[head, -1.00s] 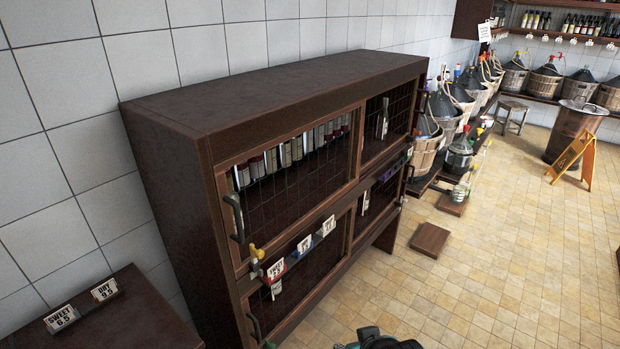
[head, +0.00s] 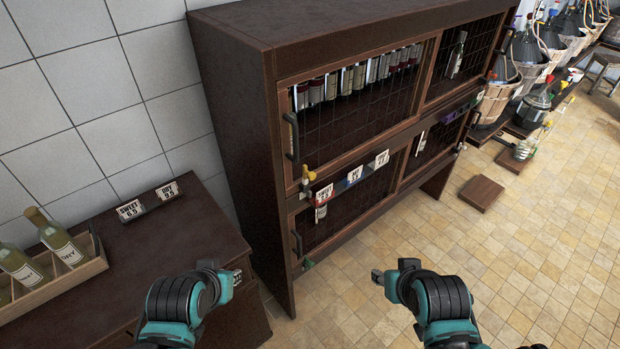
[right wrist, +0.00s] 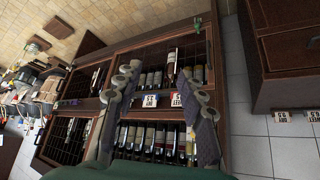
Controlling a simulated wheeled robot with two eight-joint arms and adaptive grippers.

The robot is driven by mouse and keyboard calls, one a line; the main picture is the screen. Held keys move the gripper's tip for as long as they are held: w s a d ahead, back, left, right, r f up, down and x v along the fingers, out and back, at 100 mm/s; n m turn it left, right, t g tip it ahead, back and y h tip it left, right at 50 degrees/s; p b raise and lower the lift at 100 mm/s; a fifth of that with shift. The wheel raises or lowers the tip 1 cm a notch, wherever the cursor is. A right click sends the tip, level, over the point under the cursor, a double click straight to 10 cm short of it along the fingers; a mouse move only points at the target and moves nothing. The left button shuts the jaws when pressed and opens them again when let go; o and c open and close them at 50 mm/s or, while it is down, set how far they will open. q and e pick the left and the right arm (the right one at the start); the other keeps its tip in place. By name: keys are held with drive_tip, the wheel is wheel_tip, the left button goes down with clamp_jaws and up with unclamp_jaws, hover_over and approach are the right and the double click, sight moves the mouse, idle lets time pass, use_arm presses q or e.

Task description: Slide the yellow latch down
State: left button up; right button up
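The yellow latch (head: 308,175) is small and sits at the left end of the dark wooden cabinet's (head: 252,120) middle rail, below the upper door's black handle (head: 292,135).
A dark side table (head: 190,225) with price signs and a wooden crate (head: 60,283) of bottles stands at the left. Price signs (head: 353,174) line the cabinet's middle rail. A wooden block (head: 481,193) lies on the tiled floor.

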drive_tip(key=shift+o, duration=0.3)
drive_tip(key=m+t+y, duration=0.7)
drive_tip(key=m+y, duration=0.4)
drive_tip(key=m, duration=1.4)
approach(313, 177)
drive_tip(key=x, duration=1)
drive_tip(key=shift+w+a, duration=0.2)
drive_tip(key=shift+w, duration=0.1)
drive_tip(key=shift+f, duration=0.1)
clamp_jaws()
